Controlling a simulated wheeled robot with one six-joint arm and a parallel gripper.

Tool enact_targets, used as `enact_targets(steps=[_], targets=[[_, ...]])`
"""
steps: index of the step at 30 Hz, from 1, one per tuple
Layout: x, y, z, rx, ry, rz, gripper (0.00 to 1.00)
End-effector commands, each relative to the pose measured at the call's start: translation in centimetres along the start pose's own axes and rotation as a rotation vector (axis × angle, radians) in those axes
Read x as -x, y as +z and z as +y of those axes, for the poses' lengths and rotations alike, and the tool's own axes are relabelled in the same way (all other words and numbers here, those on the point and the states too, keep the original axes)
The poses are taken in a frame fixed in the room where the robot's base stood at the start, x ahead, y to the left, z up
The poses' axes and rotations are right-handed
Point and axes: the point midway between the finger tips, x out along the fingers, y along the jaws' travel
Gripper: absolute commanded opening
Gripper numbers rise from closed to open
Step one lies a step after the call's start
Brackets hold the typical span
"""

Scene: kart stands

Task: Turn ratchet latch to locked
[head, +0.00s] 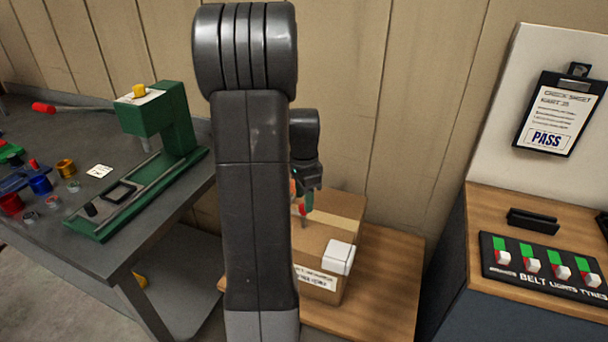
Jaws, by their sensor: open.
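A green press (165,125) stands on the grey bench at left, with a red-handled lever (45,108) reaching out to its left. A small yellow knob (139,90) sits on a white plate on top of the press. This knob may be the ratchet latch; its markings are too small to read, so I cannot tell its setting. My gripper (304,206) is far to the right of the press, above a cardboard box, and is partly hidden behind my own arm. It is open and apart from the press; I see nothing held in it.
The cardboard box (338,213) bears a white block (339,257) and stands on a wooden surface (392,285). The grey bench (130,240) carries several small coloured parts. At right are a switch panel (540,268) and a clipboard (559,113). My arm blocks the middle.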

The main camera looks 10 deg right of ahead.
Motion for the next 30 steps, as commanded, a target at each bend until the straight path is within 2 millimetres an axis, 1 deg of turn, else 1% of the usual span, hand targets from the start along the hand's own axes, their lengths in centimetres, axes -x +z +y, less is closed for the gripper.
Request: enact_targets(steps=[1,9,12,15,18,21,30], targets=[[1.1,0.0,-0.1,0.000,-0.006,0.002,0.47],[7.4,0.0,-0.1,0.000,-0.006,0.002,0.47],[9.2,0.0,-0.1,0.000,-0.005,0.002,0.47],[10.5,0.0,-0.1,0.000,-0.004,0.001,0.47],[11.3,0.0,-0.1,0.000,-0.003,0.001,0.47],[11.7,0.0,0.0,0.000,-0.002,0.001,0.47],[11.7,0.0,0.0,0.000,-0.001,0.000,0.47]])
